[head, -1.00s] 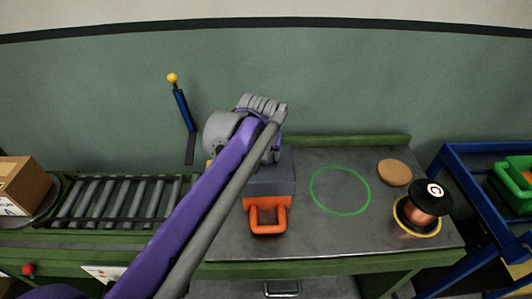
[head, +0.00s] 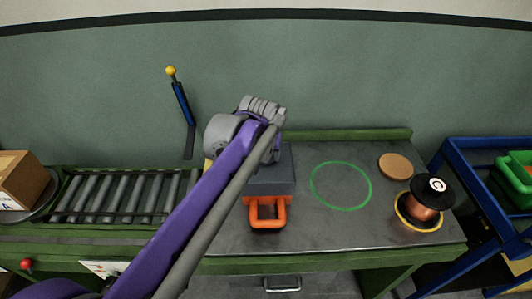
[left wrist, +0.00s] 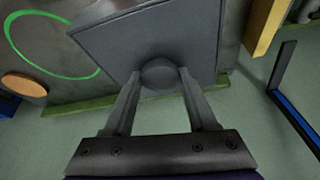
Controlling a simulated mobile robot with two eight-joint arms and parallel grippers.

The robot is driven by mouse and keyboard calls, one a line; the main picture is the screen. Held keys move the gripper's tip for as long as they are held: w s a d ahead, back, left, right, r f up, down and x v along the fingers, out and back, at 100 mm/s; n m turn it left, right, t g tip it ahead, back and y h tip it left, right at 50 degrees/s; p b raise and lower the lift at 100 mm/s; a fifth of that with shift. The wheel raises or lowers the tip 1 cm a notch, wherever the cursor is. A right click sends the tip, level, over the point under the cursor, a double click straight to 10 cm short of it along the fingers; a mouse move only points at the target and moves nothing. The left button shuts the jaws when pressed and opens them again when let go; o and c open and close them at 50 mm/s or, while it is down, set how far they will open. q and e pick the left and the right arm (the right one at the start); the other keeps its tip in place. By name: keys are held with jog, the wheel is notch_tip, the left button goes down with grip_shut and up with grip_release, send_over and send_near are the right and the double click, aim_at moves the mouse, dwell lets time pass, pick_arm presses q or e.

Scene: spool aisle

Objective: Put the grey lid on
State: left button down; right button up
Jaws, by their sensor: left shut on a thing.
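In the head view a dark grey box shape (head: 270,188) with an orange loop handle (head: 267,213) at its front stands on the bench top, partly hidden by my left arm. In the left wrist view the square grey lid (left wrist: 165,32) fills the upper middle. Its round dark knob (left wrist: 158,73) is between the two fingers of my left gripper (left wrist: 158,84), which is shut on it. In the head view the left fingers are hidden behind the wrist. I cannot tell whether the lid touches what is under it. My right gripper is not in view.
A green ring (head: 340,186) marks bare bench right of the box. A tan disc (head: 396,166) and a copper spool (head: 424,203) are at the bench's right. A roller conveyor (head: 125,195) and a cardboard box (head: 18,180) are at left. A blue rack (head: 474,200) stands at far right.

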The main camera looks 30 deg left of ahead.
pick_arm(q)
jog(key=shift+f+b, duration=0.35)
jog(key=shift+f, duration=0.45)
jog(key=shift+c, duration=0.6)
grip_release()
jog(key=p+v, duration=0.1)
jog(key=v, duration=1)
jog(key=shift+p, duration=0.4)
jog(key=s+d+f+m+p, duration=0.1)
jog(key=s+d+f+p, duration=0.2)
jog(key=s, duration=0.2)
jog(key=s+d+f+m+h+p, duration=0.1)
jog(key=s+d+f+p, duration=0.1)
jog(key=s, duration=0.4)
jog(key=s+d+f+m+p, duration=0.2)
jog(key=s+d+f+p, duration=0.1)
jog(key=s+f+p, duration=0.1)
jog(key=shift+s+d+f+t+h, duration=0.3)
jog(key=shift+s+f+t, duration=0.1)
jog(key=shift+s+f, duration=0.4)
